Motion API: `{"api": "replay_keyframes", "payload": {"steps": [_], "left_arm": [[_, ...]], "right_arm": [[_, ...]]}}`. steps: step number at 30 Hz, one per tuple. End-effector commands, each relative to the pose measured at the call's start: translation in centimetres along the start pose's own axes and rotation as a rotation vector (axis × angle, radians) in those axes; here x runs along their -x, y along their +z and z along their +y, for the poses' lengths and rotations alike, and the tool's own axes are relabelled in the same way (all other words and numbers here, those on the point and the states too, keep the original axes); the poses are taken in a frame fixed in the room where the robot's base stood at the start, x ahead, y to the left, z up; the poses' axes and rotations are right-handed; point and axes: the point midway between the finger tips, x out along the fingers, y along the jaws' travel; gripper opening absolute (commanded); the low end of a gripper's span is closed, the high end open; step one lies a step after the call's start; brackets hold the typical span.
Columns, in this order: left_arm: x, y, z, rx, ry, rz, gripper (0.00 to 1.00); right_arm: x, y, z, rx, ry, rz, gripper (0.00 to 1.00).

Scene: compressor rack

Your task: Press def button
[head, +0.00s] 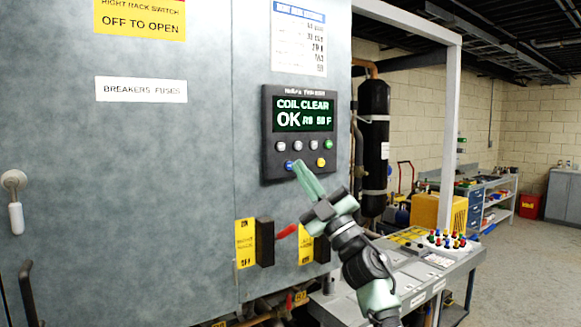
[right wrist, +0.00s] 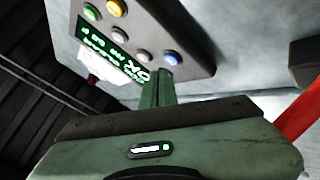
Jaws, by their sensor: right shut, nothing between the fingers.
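The dark control panel (head: 268,120) is on the grey cabinet door, with a lit green display (head: 304,116) reading "COIL CLEAR OK". Below the display are several grey buttons, a green button (head: 328,144), a blue button (head: 289,165) and a yellow button (head: 321,162). No button's label is readable, so I cannot tell which is def. My right gripper (head: 299,164) is shut and empty, its tip just right of the blue button. In the right wrist view the shut fingers (right wrist: 158,88) are close to the blue button (right wrist: 172,57); contact is unclear. My left gripper is out of view.
A red-handled switch (head: 286,231) and black handle blocks (head: 265,242) stick out of the cabinet below the panel. A grey console (head: 440,262) with coloured knobs stands at the right. Open floor lies beyond it.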

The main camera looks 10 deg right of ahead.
Motion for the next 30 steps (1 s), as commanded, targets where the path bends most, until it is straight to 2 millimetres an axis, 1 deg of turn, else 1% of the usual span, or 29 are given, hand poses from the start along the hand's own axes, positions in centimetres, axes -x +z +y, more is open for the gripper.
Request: {"api": "replay_keyframes", "payload": {"steps": [14, 22, 30], "left_arm": [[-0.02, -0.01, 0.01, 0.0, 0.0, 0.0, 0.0], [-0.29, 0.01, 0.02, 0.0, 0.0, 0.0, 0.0], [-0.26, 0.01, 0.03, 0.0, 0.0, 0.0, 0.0]], "right_arm": [[-0.03, 0.02, -0.02, 0.0, 0.0, 0.0, 0.0], [-0.57, 0.37, -0.45, -0.001, 0.0, 0.0, 0.0], [-0.62, 0.39, -0.43, -0.001, 0.0, 0.0, 0.0]]}}
